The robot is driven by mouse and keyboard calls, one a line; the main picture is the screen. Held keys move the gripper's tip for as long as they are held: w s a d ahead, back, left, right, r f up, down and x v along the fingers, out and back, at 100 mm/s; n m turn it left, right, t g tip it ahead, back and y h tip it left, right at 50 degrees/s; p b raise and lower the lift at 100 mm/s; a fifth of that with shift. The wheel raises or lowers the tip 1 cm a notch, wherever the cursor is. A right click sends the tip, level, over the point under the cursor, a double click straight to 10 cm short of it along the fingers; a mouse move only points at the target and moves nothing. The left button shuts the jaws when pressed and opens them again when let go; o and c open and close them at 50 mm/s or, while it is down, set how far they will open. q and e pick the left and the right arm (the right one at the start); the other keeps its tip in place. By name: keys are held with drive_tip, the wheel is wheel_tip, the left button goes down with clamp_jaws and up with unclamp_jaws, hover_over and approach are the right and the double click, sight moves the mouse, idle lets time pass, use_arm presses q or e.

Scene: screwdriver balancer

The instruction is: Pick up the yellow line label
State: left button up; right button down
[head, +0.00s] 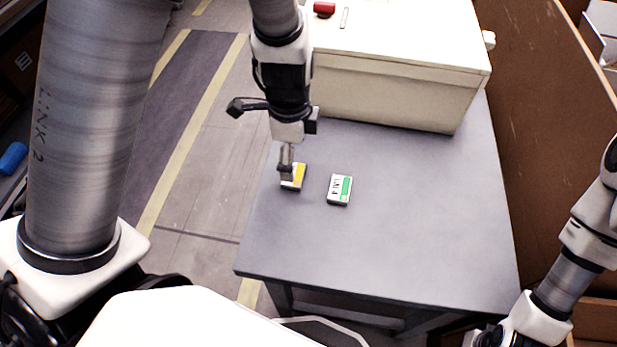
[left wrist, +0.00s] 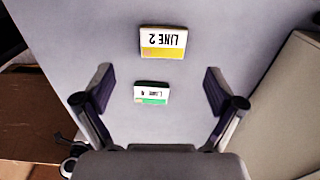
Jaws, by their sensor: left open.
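The yellow line label (head: 299,174) is a small white block with a yellow band, lying flat near the left edge of the grey table. My left gripper (head: 287,165) points down over it and partly hides it. In the left wrist view the label (left wrist: 163,42) reads "LINE 2" and lies ahead of the fingertips. My left gripper (left wrist: 158,74) is open, with nothing held. A similar green label (head: 340,189) lies just to the right of the yellow one; in the left wrist view the green label (left wrist: 151,94) shows between the fingers. My right gripper's fingers are not visible.
A large cream box (head: 395,90) with a red button (head: 324,9) stands at the back of the grey table (head: 420,220). A brown panel (head: 545,100) borders the right side. The table's front and right are clear.

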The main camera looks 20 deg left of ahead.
sight(297, 174)
use_arm(q)
drive_tip(key=f, duration=0.4)
drive_tip(key=f+b, duration=0.1)
drive_tip(key=f, duration=0.1)
drive_tip(key=shift+w+d, duration=0.2)
drive_tip(key=shift+w, duration=0.2)
drive_tip(key=shift+f, duration=0.35)
drive_tip(key=shift+s, duration=0.1)
drive_tip(key=c, duration=0.9)
